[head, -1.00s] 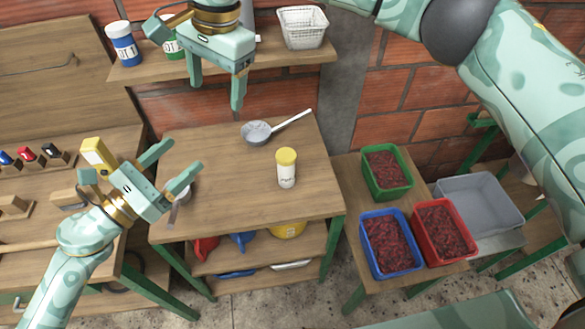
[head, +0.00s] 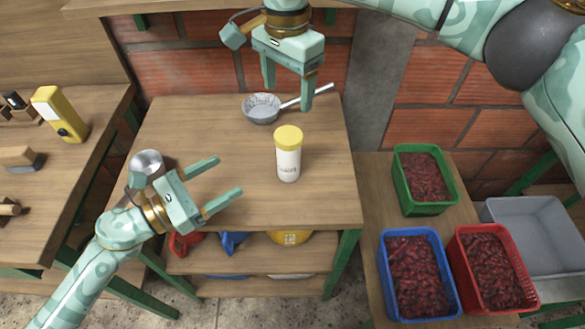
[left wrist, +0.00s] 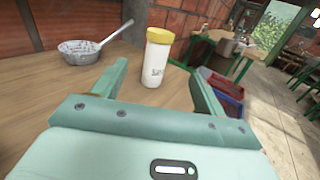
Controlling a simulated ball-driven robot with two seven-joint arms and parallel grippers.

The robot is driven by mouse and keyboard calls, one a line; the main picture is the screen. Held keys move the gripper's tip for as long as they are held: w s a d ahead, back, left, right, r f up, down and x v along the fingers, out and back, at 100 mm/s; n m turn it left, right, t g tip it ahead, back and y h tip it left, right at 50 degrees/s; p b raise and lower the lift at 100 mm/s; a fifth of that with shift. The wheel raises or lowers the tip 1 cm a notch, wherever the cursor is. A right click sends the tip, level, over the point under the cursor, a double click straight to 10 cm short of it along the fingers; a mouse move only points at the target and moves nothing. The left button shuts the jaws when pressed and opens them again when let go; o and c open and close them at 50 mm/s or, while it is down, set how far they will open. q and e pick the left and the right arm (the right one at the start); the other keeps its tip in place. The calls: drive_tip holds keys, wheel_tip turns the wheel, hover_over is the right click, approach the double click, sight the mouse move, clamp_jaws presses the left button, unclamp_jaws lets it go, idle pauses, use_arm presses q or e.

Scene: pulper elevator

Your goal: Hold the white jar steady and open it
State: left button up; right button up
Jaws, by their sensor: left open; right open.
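The white jar (head: 288,163) with a yellow lid (head: 288,137) stands upright on the wooden table (head: 240,208). The lid is on it. In the left wrist view the jar (left wrist: 154,62) stands beyond and between my open fingers, apart from them. My left gripper (head: 228,181) is open and empty, left of the jar, with its fingers pointing toward it. My right gripper (head: 287,98) is open and empty, with its fingers pointing down behind and above the jar in the head view. Neither gripper touches the jar.
A metal cup (head: 147,163) is at the table's left edge. Green (head: 425,207), blue (head: 437,316) and red (head: 512,307) crates of red fruit stand right. A brick wall is behind.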

sight(278, 157)
use_arm(q)
wheel_tip(278, 157, down, 3)
drive_tip(key=shift+w+f+b, duration=0.1)
drive_tip(key=shift+b, duration=0.35)
use_arm(e)
drive_tip(key=f, duration=0.3)
drive_tip(key=shift+w+f, duration=0.2)
drive_tip(key=shift+w, duration=0.05)
use_arm(q)
drive_tip(key=shift+w+f, duration=0.15)
drive_tip(key=shift+f, duration=0.05)
use_arm(e)
drive_tip(key=shift+w+f, duration=0.1)
drive_tip(key=shift+f, duration=0.15)
use_arm(q)
drive_tip(key=shift+w+d, duration=0.2)
drive_tip(key=shift+d, duration=0.2)
use_arm(e)
drive_tip(key=shift+r, duration=0.1)
use_arm(q)
drive_tip(key=x, duration=1.5)
drive_tip(key=shift+w+d, duration=0.1)
drive_tip(key=shift+d, duration=0.05)
use_arm(e)
drive_tip(key=shift+r, duration=0.15)
